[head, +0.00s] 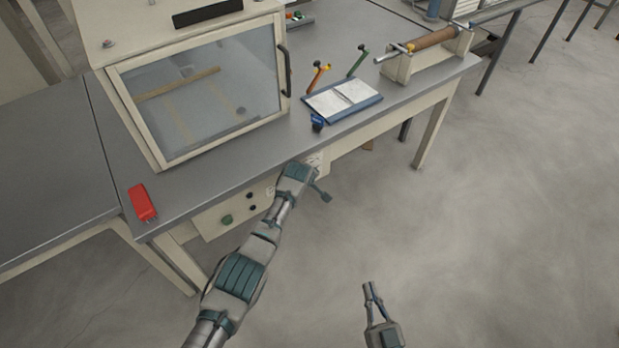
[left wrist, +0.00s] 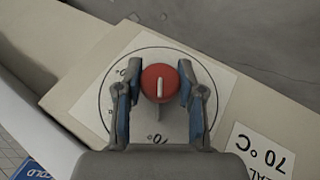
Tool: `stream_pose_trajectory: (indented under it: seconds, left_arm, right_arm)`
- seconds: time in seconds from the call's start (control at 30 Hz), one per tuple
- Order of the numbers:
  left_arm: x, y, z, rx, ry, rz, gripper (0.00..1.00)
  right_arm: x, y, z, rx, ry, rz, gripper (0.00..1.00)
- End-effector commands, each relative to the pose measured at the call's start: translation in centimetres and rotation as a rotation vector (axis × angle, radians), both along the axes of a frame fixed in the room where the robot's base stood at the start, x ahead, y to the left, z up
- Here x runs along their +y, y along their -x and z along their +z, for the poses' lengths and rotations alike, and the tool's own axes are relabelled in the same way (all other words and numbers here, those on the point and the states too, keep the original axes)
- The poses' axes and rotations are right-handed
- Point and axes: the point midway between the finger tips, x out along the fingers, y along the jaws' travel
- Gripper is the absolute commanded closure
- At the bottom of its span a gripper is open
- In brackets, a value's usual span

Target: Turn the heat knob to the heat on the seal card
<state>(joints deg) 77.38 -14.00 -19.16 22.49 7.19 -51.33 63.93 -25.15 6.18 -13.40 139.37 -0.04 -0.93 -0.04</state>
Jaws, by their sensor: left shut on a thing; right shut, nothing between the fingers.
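The red heat knob (left wrist: 160,76) shows in the left wrist view, with a white pointer line on its face pointing toward the bottom of the picture. My left gripper (left wrist: 160,92) is shut on the knob, one blue-padded finger on each side. The white dial plate (left wrist: 206,70) lies behind; its marks are partly hidden by the fingers. The seal card (left wrist: 262,150) reads 70 °C, upside down in this view. In the head view my left gripper (head: 311,178) is at the bench's front panel, hiding the knob. My right gripper (head: 371,294) is shut and empty over the floor.
A heat tunnel with a glass door (head: 205,90) stands on the grey bench (head: 235,160). A red object (head: 142,203) lies at the near corner. Open floor lies to the right.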

Motion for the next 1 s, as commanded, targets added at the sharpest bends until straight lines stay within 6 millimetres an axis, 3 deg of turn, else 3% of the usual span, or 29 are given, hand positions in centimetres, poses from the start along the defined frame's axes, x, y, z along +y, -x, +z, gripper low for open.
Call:
stream_pose_trajectory:
  seconds: [0.03, 0.33, 0.37, 0.47, 1.0]
  left_arm:
    - [-0.2, 0.4, -0.9, 0.018, 0.000, -0.002, 0.97]
    - [-0.2, 0.4, -0.8, 0.018, 0.001, -0.001, 0.97]
    - [-0.2, 0.4, -0.8, 0.018, 0.001, -0.001, 0.60]
    - [-0.2, 0.4, -0.8, 0.016, 0.000, -0.001, 0.37]
    - [-0.1, 0.5, 0.6, 0.004, 0.003, -0.003, 0.37]
  right_arm:
    - [0.0, 0.0, -0.1, -0.002, -0.001, 0.000, 1.00]
    - [0.0, -0.1, -0.1, -0.003, -0.002, 0.000, 1.00]
    - [0.0, -0.1, -0.1, -0.003, -0.002, 0.000, 1.00]
    - [0.0, -0.1, -0.1, -0.003, -0.002, 0.000, 1.00]
    - [0.0, 0.2, 0.1, -0.005, 0.000, 0.000, 1.00]
